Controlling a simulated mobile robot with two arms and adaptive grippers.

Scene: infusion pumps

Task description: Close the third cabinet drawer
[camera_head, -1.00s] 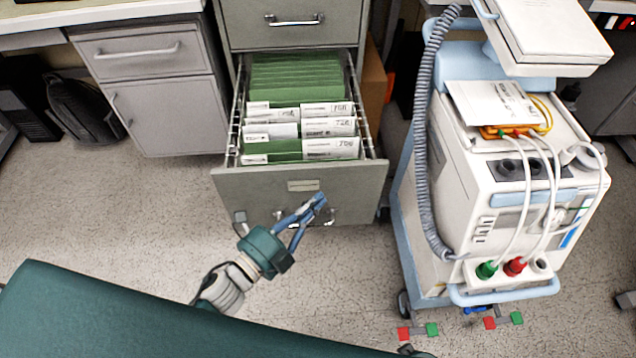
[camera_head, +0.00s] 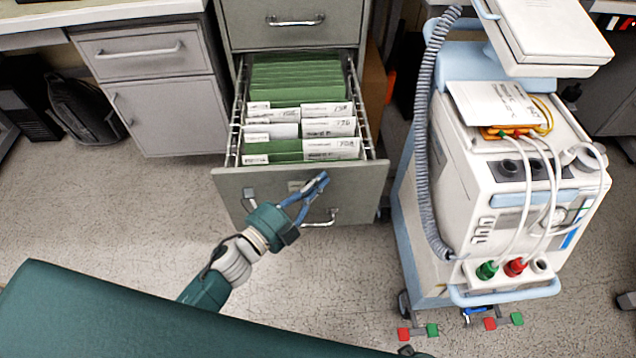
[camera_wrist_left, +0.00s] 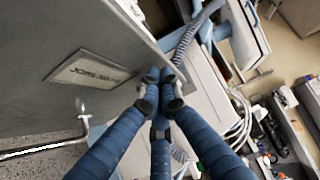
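The open cabinet drawer (camera_head: 255,195) is pulled far out of the grey filing cabinet (camera_head: 290,32) and holds green folders with white tabs. Its front has a label plate, which also shows in the left wrist view (camera_wrist_left: 88,68), and a metal handle (camera_head: 322,218). My left gripper (camera_head: 320,182) is in front of the drawer's front panel, over the label area and above the handle. Its blue fingertips (camera_wrist_left: 160,85) come together with nothing seen between them. Whether they touch the panel is unclear. My right gripper is not in view.
A white medical machine (camera_head: 520,210) on a blue cart stands close to the right of the drawer. A grey desk cabinet (camera_head: 165,105) is at the left, with a black bag (camera_head: 85,110) beside it. The floor in front of the left cabinet is clear.

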